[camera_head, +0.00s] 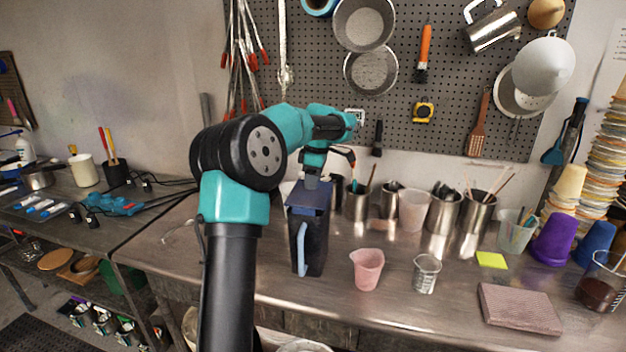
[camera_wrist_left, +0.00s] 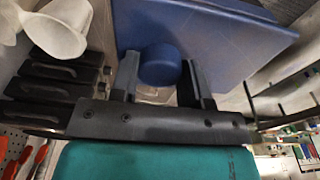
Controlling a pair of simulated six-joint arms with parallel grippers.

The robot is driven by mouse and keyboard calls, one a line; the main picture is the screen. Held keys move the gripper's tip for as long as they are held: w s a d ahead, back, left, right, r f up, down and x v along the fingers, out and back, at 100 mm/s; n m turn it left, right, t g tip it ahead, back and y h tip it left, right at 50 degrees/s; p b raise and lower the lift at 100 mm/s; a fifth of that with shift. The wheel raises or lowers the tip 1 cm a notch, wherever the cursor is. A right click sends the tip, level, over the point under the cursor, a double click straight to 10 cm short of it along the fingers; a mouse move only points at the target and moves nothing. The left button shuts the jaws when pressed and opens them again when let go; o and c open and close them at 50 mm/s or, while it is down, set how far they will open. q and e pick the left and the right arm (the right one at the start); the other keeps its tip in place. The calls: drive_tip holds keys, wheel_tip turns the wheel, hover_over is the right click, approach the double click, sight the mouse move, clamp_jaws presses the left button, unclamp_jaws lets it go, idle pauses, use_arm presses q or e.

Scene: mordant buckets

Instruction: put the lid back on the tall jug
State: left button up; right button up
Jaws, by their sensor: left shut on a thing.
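The tall jug (camera_head: 313,248) stands upright on the steel bench. It is dark and box-shaped, with a light blue handle (camera_head: 301,248) on its front. The flat, dark blue lid (camera_head: 306,199) is right at the jug's top. I cannot tell whether it rests on the rim or hangs just above. My left gripper (camera_head: 312,182) is over the lid. In the left wrist view, its fingers (camera_wrist_left: 159,62) are shut on the round blue knob (camera_wrist_left: 160,70) of the lid (camera_wrist_left: 225,45). The jug's mouth is hidden. My right gripper is not in view.
A ribbed pink block (camera_head: 520,308) and yellow notes (camera_head: 491,260) lie farther right. Bare bench lies left of the jug.

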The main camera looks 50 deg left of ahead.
use_arm(q)
drive_tip(key=shift+f, duration=0.9)
idle(1.0)
idle(0.4)
drive_tip(key=o, duration=1.5)
drive_tip(key=shift+r, duration=0.1)
drive_tip(key=shift+r, duration=3.45)
drive_tip(key=shift+c, duration=0.6)
clamp_jaws()
